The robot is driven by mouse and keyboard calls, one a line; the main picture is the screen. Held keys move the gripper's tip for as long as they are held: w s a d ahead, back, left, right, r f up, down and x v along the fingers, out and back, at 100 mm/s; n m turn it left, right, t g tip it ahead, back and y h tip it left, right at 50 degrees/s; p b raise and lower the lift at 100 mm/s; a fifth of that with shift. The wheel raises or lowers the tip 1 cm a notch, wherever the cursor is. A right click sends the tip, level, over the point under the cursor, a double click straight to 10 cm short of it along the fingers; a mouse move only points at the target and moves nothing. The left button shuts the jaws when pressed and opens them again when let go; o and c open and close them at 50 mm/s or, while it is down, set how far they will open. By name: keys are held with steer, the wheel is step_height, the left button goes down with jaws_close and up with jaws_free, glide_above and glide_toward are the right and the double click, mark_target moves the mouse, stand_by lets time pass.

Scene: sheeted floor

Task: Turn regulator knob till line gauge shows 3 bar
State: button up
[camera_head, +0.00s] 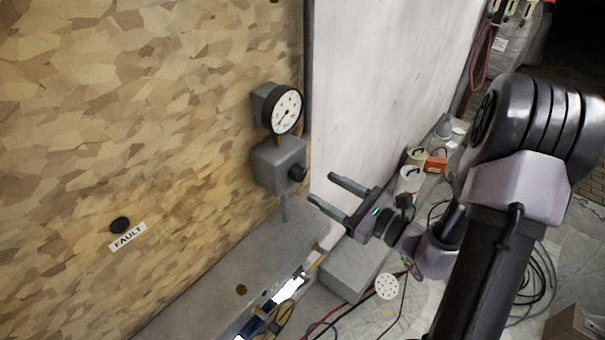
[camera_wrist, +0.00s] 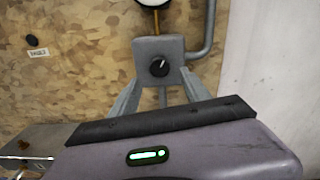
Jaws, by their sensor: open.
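The regulator is a grey box on the wooden board with a black round knob (camera_head: 297,172) on its front. The needle points to the lower left, but the numbers are too small to read. My gripper (camera_head: 320,190) is open and empty, in front of the knob and a little below it, apart from it. In the wrist view the knob (camera_wrist: 159,67) shows with a white mark, beyond and between the fingers. The gauge (camera_wrist: 152,3) is mostly cut off there.
A black button (camera_head: 120,225) with a FAULT label (camera_head: 128,237) is on the board at left. A grey ledge (camera_head: 215,275) with tools runs below the regulator. Cables and canisters lie on the floor at right.

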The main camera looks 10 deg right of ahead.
mark_target(302, 176)
steer(key=x, duration=0.6)
steer(key=shift+w+a, duration=0.25)
steer(key=shift+a, duration=0.05)
steer(key=shift+c, duration=0.2)
jaws_close()
steer(key=shift+r+p, duration=0.1)
steer(key=shift+p, duration=0.3)
